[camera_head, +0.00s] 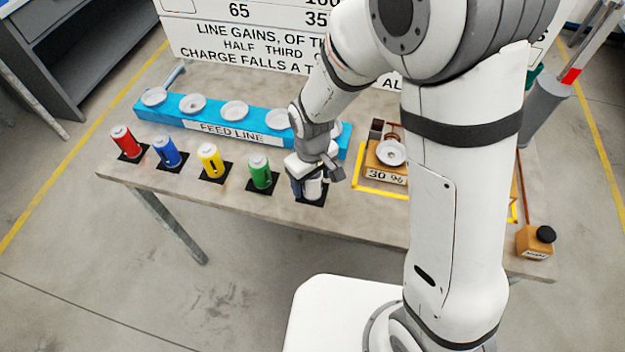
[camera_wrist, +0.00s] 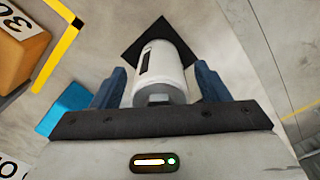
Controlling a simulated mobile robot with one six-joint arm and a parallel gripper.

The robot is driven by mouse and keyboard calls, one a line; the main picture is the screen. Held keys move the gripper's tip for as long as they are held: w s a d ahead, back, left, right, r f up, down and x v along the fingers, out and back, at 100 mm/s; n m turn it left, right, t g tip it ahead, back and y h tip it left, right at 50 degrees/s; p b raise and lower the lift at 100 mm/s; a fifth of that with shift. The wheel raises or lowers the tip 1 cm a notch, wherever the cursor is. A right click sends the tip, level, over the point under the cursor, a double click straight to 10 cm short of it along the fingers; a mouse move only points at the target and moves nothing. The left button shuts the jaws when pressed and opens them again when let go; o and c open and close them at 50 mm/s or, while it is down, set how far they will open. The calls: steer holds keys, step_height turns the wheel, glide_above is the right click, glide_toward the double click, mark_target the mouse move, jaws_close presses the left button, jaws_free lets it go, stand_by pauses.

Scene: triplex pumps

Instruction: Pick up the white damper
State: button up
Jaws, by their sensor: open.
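The white damper (camera_wrist: 163,68) is a short white cylinder with a dark slot on its side. It stands on a black square pad (camera_wrist: 150,36) on the bench. In the wrist view it lies between the two blue fingers of my gripper (camera_wrist: 158,88), which is open, with a visible gap on each side of the damper. In the head view my gripper (camera_head: 318,176) is over the white damper (camera_head: 312,188), at the right end of the damper row, and hides most of it.
Red (camera_head: 126,142), blue (camera_head: 167,152), yellow (camera_head: 211,160) and green (camera_head: 259,172) dampers stand on pads to the left. Behind them is the blue feed line (camera_head: 170,114) with round white cups. A yellow frame with a 30 % block (camera_head: 386,176) is close on the right.

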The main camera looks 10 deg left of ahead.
steer(key=shift+c, duration=0.3)
steer(key=c, duration=1.2)
steer(key=shift+r, duration=0.15)
